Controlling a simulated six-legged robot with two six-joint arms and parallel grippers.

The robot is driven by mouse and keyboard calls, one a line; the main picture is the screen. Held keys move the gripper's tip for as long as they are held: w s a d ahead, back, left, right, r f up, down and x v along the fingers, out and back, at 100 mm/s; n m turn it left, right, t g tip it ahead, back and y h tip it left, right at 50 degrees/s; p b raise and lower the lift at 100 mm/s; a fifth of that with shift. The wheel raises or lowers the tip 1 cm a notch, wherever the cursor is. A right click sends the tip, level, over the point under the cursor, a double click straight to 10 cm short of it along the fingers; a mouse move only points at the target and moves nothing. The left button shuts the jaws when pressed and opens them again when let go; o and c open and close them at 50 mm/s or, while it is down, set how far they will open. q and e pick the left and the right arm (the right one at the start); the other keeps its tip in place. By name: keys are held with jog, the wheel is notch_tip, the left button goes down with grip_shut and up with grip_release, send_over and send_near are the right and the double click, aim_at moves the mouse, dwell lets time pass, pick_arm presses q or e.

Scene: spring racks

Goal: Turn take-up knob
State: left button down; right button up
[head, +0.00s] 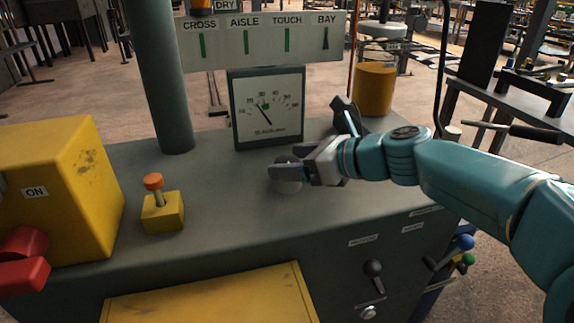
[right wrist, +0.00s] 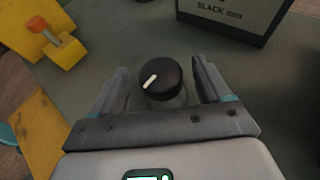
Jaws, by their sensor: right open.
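The take-up knob (right wrist: 160,78) is a black round cap with a white pointer line on a paler base. In the right wrist view it sits between the two fingers of my right gripper (right wrist: 163,82), with a gap visible on each side. In the head view my right gripper (head: 284,168) is open over the grey console top, and its fingers hide most of the knob. My left gripper is not in view.
A yellow block with an orange-topped button (head: 162,206) stands left on the console (head: 225,205). A yellow ON box (head: 62,190) with a red handle is farther left. A grey post (head: 160,75) and yellow cylinder (head: 375,90) stand behind. A sign panel (head: 265,40) hangs above the dial.

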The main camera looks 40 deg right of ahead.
jog(key=shift+x, duration=0.9)
jog(key=c, duration=1)
jog(key=shift+o, duration=0.2)
jog(key=shift+r, duration=0.1)
